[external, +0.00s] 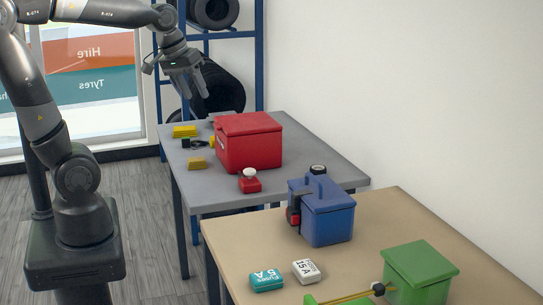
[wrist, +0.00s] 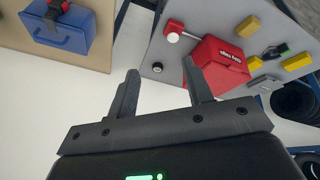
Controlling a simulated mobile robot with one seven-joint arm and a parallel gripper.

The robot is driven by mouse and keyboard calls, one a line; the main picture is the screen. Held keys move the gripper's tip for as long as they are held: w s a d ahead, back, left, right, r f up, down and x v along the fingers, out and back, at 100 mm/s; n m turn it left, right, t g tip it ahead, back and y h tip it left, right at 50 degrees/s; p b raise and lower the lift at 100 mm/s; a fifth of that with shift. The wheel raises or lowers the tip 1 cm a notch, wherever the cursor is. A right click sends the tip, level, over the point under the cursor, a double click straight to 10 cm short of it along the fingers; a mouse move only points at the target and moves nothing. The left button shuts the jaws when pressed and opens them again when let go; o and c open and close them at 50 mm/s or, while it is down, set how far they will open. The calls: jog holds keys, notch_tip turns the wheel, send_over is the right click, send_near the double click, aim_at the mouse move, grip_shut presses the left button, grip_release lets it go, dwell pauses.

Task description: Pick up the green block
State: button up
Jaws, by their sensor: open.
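A large green box (external: 420,272) stands on the near tan table at the lower right of the external view. Another green piece (external: 325,300) lies at the bottom edge, mostly cut off. A small teal block with white lettering (external: 266,280) lies farther left on the same table. My gripper (external: 190,88) is open and empty, above the back of the grey table and far from all three. In the wrist view its two fingers (wrist: 160,72) are spread with nothing between them.
The grey table (external: 335,178) holds a red box (external: 250,148), yellow blocks (external: 185,131) and a small red piece (external: 249,184). The tan table (external: 390,215) holds a blue box (external: 325,215) and a white block (external: 306,271). A tyre rack (external: 262,50) stands behind.

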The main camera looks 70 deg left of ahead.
jog(key=w+a+f+n+g, duration=0.1)
jog(key=w+a+n, duration=0.3)
jog(key=a, duration=0.3)
jog(key=w+a+n+g, duration=0.1)
jog(key=w+a+n, duration=0.4)
jog(key=a, duration=0.3)
jog(key=n+g, duration=0.2)
jog(key=n, duration=1.6)
send_over(183, 139)
jog(key=a, duration=0.1)
notch_tip(183, 139, down, 20)
jog(key=shift+h, duration=0.3)
notch_tip(183, 139, down, 5)
jog(key=shift+a+r, duration=0.1)
jog(key=shift+a, duration=0.05)
jog(key=shift+d+f, duration=0.2)
jog(key=shift+f, duration=1.35)
jog(key=shift+d+f, duration=0.2)
jog(key=shift+f, duration=1.3)
jog(key=shift+c, duration=0.3)
grip_shut()
